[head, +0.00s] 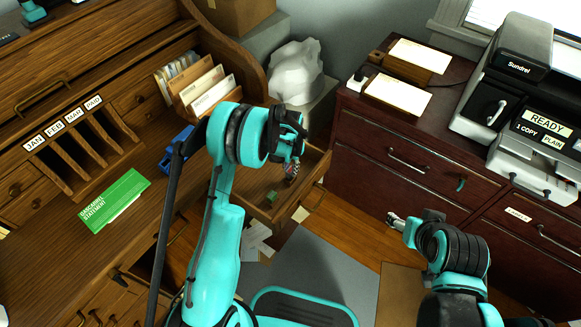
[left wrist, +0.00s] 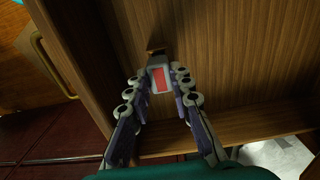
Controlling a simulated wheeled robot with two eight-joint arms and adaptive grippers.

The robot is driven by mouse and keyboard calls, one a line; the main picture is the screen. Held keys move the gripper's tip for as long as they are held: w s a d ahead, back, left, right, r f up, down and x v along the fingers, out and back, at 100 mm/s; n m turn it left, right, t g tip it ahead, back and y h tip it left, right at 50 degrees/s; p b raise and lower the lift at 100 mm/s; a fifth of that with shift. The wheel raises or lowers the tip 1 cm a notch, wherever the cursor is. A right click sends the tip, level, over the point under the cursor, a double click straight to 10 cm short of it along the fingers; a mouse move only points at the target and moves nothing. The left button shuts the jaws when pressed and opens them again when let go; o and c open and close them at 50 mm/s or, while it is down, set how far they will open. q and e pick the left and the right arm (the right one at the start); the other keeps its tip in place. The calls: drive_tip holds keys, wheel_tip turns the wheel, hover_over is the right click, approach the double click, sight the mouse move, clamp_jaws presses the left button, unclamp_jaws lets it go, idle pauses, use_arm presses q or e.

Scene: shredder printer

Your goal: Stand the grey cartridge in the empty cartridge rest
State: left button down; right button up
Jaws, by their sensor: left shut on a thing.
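My left gripper (head: 293,168) is over the open desk drawer (head: 318,166) in the head view. In the left wrist view its fingers (left wrist: 160,88) are shut on a small grey block with a red face (left wrist: 158,79), which looks like the grey cartridge. A small brown piece shows just beyond the block; I cannot tell whether they touch. My right gripper (head: 396,221) is low in front of the dark cabinet, too small to judge its opening. I cannot make out an empty cartridge rest for certain.
A small green item (head: 271,197) lies in the drawer. The dark cabinet (head: 350,140) carries paper trays (head: 398,94) and a printer (head: 510,85). A green booklet (head: 112,203) lies on the desk at left.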

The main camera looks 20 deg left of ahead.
use_arm(q)
drive_tip(key=shift+f, duration=0.15)
drive_tip(key=shift+f, duration=0.6)
drive_tip(key=c, duration=1.3)
unclamp_jaws()
wheel_tip(320, 180, up, 12)
drive_tip(key=s+r+n+t, duration=0.2)
drive_tip(key=s+r+t, duration=0.1)
drive_tip(key=s+r, duration=1)
drive_tip(key=s+r+t, duration=0.1)
drive_tip(key=s, duration=0.3)
drive_tip(key=s+r+n+t, duration=0.1)
drive_tip(key=s, duration=0.3)
drive_tip(key=s+r+n+t, duration=0.1)
drive_tip(key=s+t, duration=0.1)
drive_tip(key=s, duration=0.2)
drive_tip(key=shift+s+a+r, duration=0.1)
drive_tip(key=shift+s+r, duration=0.25)
